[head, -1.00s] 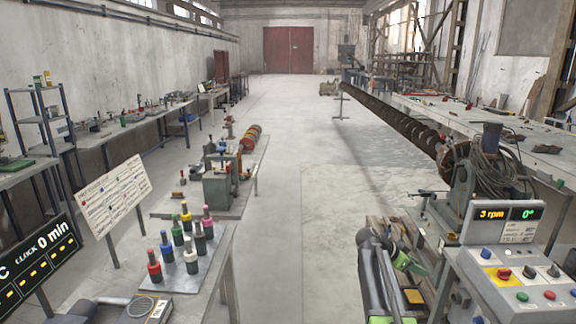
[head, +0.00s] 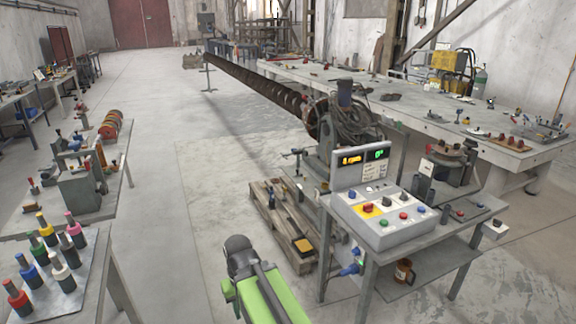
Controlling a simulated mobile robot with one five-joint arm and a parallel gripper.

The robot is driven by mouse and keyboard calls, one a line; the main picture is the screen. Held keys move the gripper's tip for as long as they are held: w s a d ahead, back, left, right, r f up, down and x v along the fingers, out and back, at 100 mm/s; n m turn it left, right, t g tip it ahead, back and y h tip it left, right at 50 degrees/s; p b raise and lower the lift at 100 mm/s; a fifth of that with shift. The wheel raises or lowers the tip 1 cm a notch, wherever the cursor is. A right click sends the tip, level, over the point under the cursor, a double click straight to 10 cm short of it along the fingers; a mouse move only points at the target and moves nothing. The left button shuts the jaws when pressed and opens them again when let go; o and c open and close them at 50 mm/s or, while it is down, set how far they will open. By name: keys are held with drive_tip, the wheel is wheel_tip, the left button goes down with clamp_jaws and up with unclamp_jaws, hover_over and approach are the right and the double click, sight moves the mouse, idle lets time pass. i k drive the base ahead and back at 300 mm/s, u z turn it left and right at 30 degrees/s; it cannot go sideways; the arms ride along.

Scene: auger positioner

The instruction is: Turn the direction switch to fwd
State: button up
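The grey control box (head: 398,234) stands on a metal table right of centre. Its sloping top has a red knob (head: 368,208) on a yellow plate, dark rotary knobs (head: 386,199) to its right, a blue knob at the back left, and green, red and blue buttons along the front. Labels are too small to read, so I cannot tell which knob is the direction switch or its setting. A display (head: 362,160) with orange and green readouts stands behind. My green and dark arm is at bottom centre, left of the box and apart from it; my gripper cannot be made out.
A wooden pallet (head: 262,197) lies left of the control table (head: 420,262). A long auger (head: 250,85) runs back from the machine behind the box. A side table (head: 88,290) with coloured bottles is at left.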

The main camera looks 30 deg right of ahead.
sight(386, 202)
drive_tip(key=z, duration=1.15)
drive_tip(key=k, duration=0.5)
drive_tip(key=z, duration=0.6)
drive_tip(key=i, duration=1.1)
drive_tip(key=u, duration=0.45)
